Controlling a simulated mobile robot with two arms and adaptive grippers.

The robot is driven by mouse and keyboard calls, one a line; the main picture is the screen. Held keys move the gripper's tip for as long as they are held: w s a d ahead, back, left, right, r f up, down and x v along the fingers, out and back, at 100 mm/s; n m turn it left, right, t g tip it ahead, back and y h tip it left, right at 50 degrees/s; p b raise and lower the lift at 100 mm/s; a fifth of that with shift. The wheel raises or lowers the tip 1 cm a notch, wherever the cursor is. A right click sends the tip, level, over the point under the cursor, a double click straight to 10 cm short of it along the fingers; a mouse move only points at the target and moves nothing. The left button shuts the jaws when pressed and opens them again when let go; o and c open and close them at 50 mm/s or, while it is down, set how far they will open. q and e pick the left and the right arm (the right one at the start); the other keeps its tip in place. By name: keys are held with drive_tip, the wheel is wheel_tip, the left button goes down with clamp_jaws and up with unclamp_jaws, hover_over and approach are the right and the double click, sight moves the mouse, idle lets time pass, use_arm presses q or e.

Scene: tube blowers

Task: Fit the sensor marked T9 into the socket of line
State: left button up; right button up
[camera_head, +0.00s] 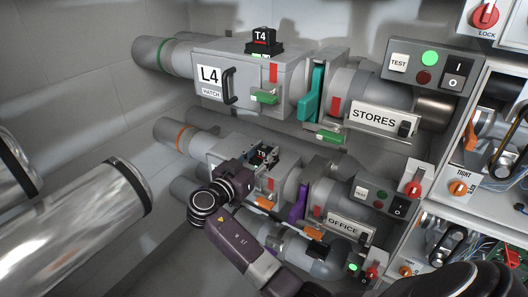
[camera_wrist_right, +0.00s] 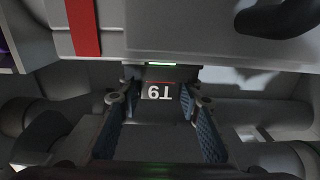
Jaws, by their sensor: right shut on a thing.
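The sensor marked T9 (camera_head: 261,155) is a small black block with white lettering and a red line. In the right wrist view the T9 sensor (camera_wrist_right: 158,92) sits between my two fingers, its lettering upside down. My right gripper (camera_head: 264,157) is shut on it, at the top of the middle line's grey housing (camera_head: 228,154). A green strip (camera_wrist_right: 160,64) shows just beyond the sensor. The socket is hidden by the gripper and sensor, so I cannot tell whether the sensor is seated. My left gripper is not in view.
The upper line's L4 housing (camera_head: 208,88) carries a black T4 sensor (camera_head: 262,40) on top. The STORES (camera_head: 374,118) and OFFICE (camera_head: 342,227) signs stand to the right. A large metal pipe (camera_head: 85,215) fills the lower left. Cabinets with switches (camera_head: 485,15) stand at the right edge.

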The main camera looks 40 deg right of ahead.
drive_tip(key=shift+f, duration=0.15)
drive_tip(key=o, duration=1.3)
drive_tip(key=v, duration=1.2)
